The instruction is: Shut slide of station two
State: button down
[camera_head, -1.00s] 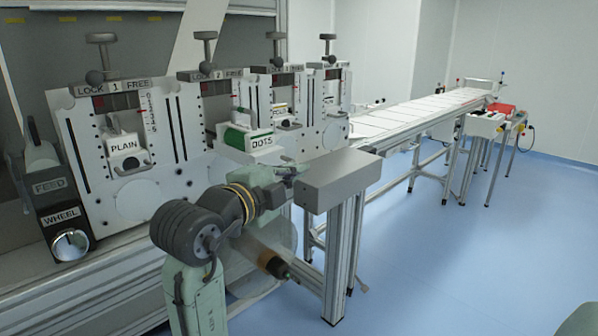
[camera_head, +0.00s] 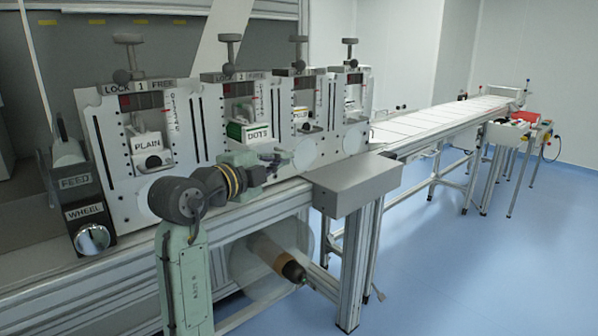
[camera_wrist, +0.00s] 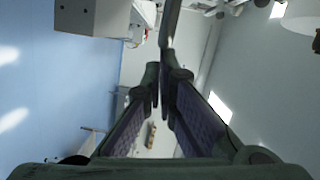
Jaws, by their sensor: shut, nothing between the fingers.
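The slide of station two (camera_head: 249,134), with a white front marked DOTS and a green top, sits in the second station (camera_head: 212,110). Its front looks larger than the PLAIN one and seems to stand out from the station's face; how far is hard to tell. My gripper (camera_head: 288,158) is shut and empty, in front of the machine, below and right of the DOTS front in the picture. I cannot tell if it touches anything. In the wrist view my two fingers (camera_wrist: 164,78) are together at the tips. The slide is not clearly seen there.
Station one's PLAIN slide (camera_head: 147,148) is at the left, with the feed wheel (camera_head: 92,239) beyond it. A grey box (camera_head: 352,184) on the frame's end stands right of my gripper. A conveyor (camera_head: 440,118) runs to the back right. Blue floor at right is clear.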

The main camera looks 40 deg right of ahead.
aim_at(251, 145)
jog(key=w, duration=0.9)
jog(key=shift+w+a, duration=0.3)
jog(key=shift+a, duration=0.1)
